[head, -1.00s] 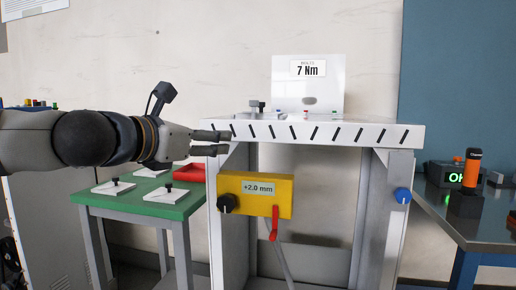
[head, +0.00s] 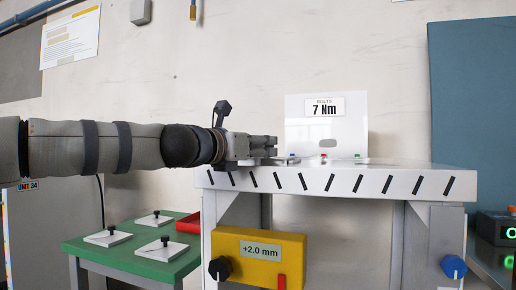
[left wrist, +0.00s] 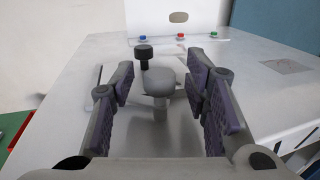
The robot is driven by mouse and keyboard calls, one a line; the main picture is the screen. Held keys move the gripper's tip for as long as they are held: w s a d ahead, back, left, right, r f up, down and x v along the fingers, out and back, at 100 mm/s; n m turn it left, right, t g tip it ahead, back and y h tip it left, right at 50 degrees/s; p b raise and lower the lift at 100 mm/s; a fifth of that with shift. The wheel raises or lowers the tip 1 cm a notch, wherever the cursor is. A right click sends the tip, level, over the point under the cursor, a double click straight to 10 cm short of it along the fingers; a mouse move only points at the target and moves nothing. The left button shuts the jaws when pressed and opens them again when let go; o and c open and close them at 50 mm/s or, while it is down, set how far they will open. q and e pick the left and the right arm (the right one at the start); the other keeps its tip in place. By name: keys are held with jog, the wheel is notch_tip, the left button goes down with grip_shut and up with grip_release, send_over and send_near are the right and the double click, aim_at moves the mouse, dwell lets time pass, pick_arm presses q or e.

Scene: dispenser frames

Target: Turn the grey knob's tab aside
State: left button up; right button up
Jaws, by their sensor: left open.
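In the left wrist view a grey knob (left wrist: 160,82) with a rounded cap on a short stem stands on the white table top (left wrist: 80,125). My left gripper (left wrist: 162,76) is open, with one finger on each side of the knob and visible gaps between. A thin grey piece shows under the cap; I cannot tell for sure that it is the tab. In the head view my left gripper (head: 272,147) is just above the left part of the table top (head: 400,172), and the grey knob is hidden there. My right gripper is not in view.
A black knob (left wrist: 143,52) stands just behind the grey one. Blue, red (left wrist: 181,36) and green buttons sit before the white "7 Nm" panel (head: 325,130). A yellow box (head: 258,265) hangs below the table's front edge. The table's right side is mostly clear.

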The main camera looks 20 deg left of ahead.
pick_arm(q)
jog(key=shift+w, duration=0.1)
jog(key=shift+c, duration=0.2)
grip_shut()
jog(key=shift+f, duration=0.1)
